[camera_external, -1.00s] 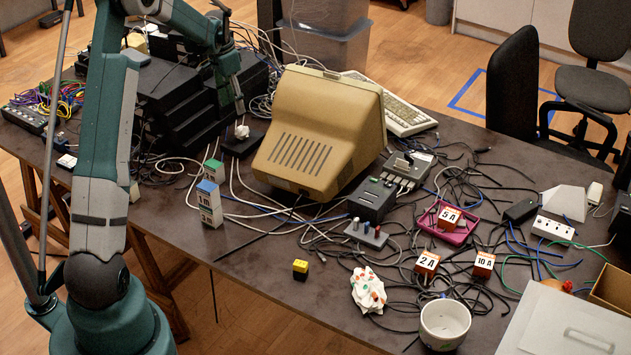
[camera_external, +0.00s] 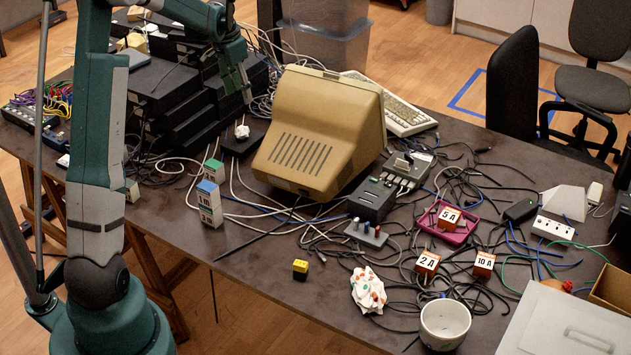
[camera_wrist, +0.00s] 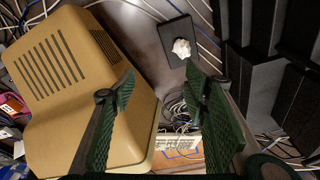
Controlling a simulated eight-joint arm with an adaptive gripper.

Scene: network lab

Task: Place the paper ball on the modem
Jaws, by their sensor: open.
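A small white crumpled paper ball (camera_external: 242,132) rests on a flat black box, which looks like the modem (camera_external: 236,147), left of the beige monitor. In the wrist view the paper ball (camera_wrist: 181,48) sits on the modem (camera_wrist: 176,30), toward one end of its top. My gripper (camera_external: 247,91) is above and behind the ball, apart from it. In the wrist view my gripper (camera_wrist: 158,90) has its fingers spread with nothing between them.
The bulky beige monitor (camera_external: 318,135) stands right of the modem, close to my gripper. Stacked black boxes (camera_external: 175,100) stand on the left. A larger crumpled paper with coloured spots (camera_external: 368,290) lies near the front. Cables cover much of the table.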

